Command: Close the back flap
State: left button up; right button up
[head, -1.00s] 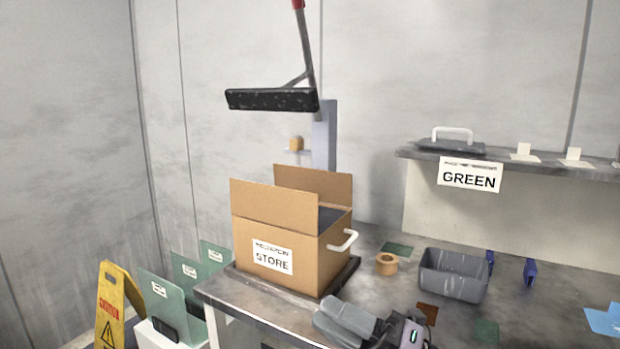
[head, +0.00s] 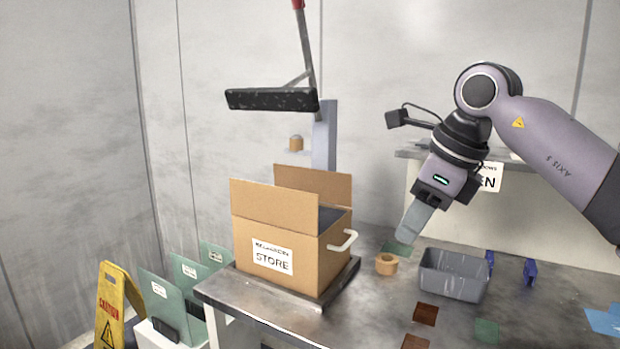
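A cardboard box (head: 330,256) labelled STORE stands on a dark base at the left part of the table. Its back flap (head: 313,185) stands upright at the far side. Its front flap (head: 273,205) also stands upright and hides part of the box's inside. A white handle (head: 343,241) is on its right side. My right gripper (head: 405,238) is raised to the right of the box, fingers pointing down, apart from the box and with nothing seen in it. Its finger gap does not show from this side. My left gripper is not in view.
A tan ring (head: 387,264) and a grey bin (head: 453,276) are on the table right of the box. A black bar on a pole (head: 271,99) hangs above the box. A shelf (head: 404,154) runs behind my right arm.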

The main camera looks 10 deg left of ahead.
aim_at(335, 187)
jog(key=i+j, duration=0.3)
jog(key=i, duration=0.15)
jog(key=i+j, duration=0.3)
jog(key=i, duration=0.15)
jog(key=i+j, duration=0.25)
jog(key=i, duration=0.2)
